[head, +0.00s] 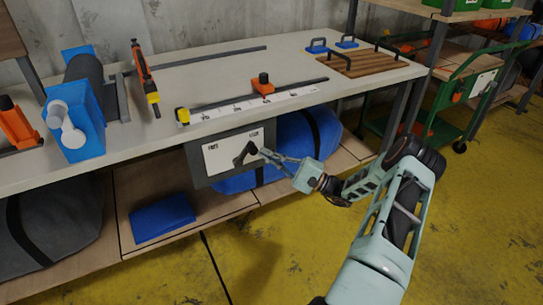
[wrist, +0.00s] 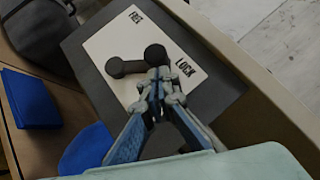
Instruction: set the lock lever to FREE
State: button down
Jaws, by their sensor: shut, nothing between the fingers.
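The lock lever is a black arm with a round knob, on a white plate (wrist: 103,43) on a dark panel hung from the bench front. The lever (wrist: 132,67) runs from its pivot at the plate's lower part to its knob (wrist: 155,54). It leans to the LOCK label (wrist: 184,66), away from the FREE label (wrist: 137,16). In the head view the lever (head: 244,153) tilts right. My gripper (wrist: 160,74) is shut and empty, its tips beside the knob on the LOCK side; it also shows in the head view (head: 264,152). I cannot tell whether they touch.
The bench top (head: 190,76) lies above the panel (head: 197,168). A ruler strip (head: 225,106) runs along its front edge. A blue bag (head: 235,181) and a blue folded item (head: 162,216) rest on the shelf below. The yellow floor in front is open.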

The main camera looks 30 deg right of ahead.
jog(key=shift+r, duration=0.1)
dwell(0.3)
jog(key=shift+a+r+n+p, duration=0.1)
jog(key=shift+r+n+p, duration=0.1)
jog(key=shift+n+p, duration=0.15)
